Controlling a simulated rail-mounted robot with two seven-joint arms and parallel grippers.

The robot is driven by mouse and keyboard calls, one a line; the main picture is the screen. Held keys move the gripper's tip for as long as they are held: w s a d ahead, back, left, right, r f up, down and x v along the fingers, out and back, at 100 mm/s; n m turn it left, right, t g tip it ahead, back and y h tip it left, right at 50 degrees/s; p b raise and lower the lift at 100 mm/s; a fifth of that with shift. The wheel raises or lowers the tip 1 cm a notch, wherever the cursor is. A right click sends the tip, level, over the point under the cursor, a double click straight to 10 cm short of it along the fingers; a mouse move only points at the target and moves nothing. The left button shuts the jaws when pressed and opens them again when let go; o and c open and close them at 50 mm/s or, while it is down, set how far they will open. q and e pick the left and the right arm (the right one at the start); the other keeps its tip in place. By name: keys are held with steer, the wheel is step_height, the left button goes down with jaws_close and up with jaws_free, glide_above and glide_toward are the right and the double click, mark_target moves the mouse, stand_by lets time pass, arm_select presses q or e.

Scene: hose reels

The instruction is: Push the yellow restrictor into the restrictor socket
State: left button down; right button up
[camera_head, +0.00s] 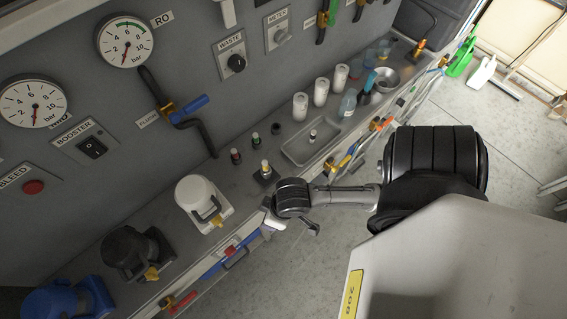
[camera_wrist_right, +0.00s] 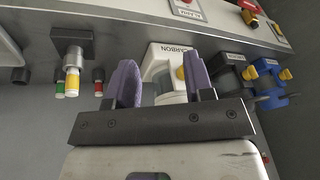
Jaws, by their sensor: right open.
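The yellow restrictor (camera_head: 265,166), a small metal cylinder with a yellow band, stands upright on a small dark block (camera_head: 265,176) on the bench, apparently the restrictor socket. It also shows at the left of the right wrist view (camera_wrist_right: 72,82), where the picture is upside down and the block (camera_wrist_right: 72,40) is above it. How deep it sits I cannot tell. My right gripper (camera_head: 291,227) is open and empty, at the bench's front edge, below and right of the restrictor. In the wrist view its purple fingers (camera_wrist_right: 160,85) are apart, right of the restrictor. My left gripper is not in view.
Red (camera_head: 236,156) and green (camera_head: 255,140) restrictors stand behind the yellow one. A white carbon housing (camera_head: 203,203) is left of it and shows beyond my fingers (camera_wrist_right: 167,72). A shallow tray (camera_head: 292,153) lies to its right. Valves and hoses line the front edge.

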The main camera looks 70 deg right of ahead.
steer(key=shift+s+r+n+h, duration=0.2)
steer(key=shift+s+n+h, duration=0.4)
steer(key=shift+s+n, duration=0.8)
steer(key=shift+s+m, duration=0.3)
